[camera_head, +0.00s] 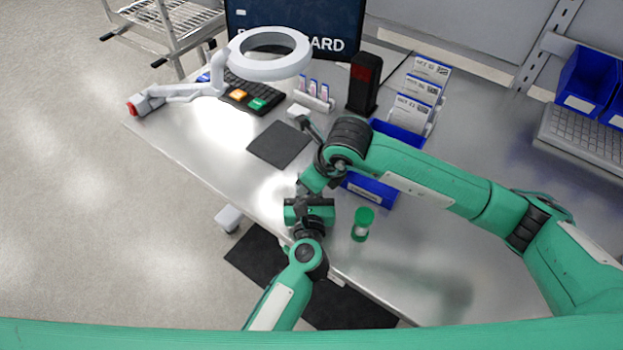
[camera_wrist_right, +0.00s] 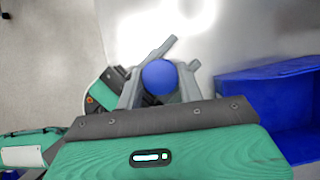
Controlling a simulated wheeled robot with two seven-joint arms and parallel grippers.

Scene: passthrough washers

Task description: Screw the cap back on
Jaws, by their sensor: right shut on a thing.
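My right gripper (camera_wrist_right: 160,88) is shut on a round blue cap (camera_wrist_right: 158,77), seen end-on between the grey fingers in the right wrist view. In the head view my right gripper (camera_head: 304,188) points down over the near part of the bench, and the cap is hidden there. My left gripper (camera_head: 309,212) comes up from the bottom, close beside the right one. Its fingers are hidden, so its opening and anything in it cannot be made out. Part of the left gripper also shows behind my right fingers in the right wrist view (camera_wrist_right: 108,92). No blue-capped container is clearly visible.
A small green-lidded jar (camera_head: 362,222) stands right of the grippers. A blue bin (camera_head: 370,190) lies behind it, partly under my right arm. A dark mat (camera_head: 279,144), a ring lamp (camera_head: 262,67) and a black-and-red tower (camera_head: 363,82) stand farther back. The bench's front right is clear.

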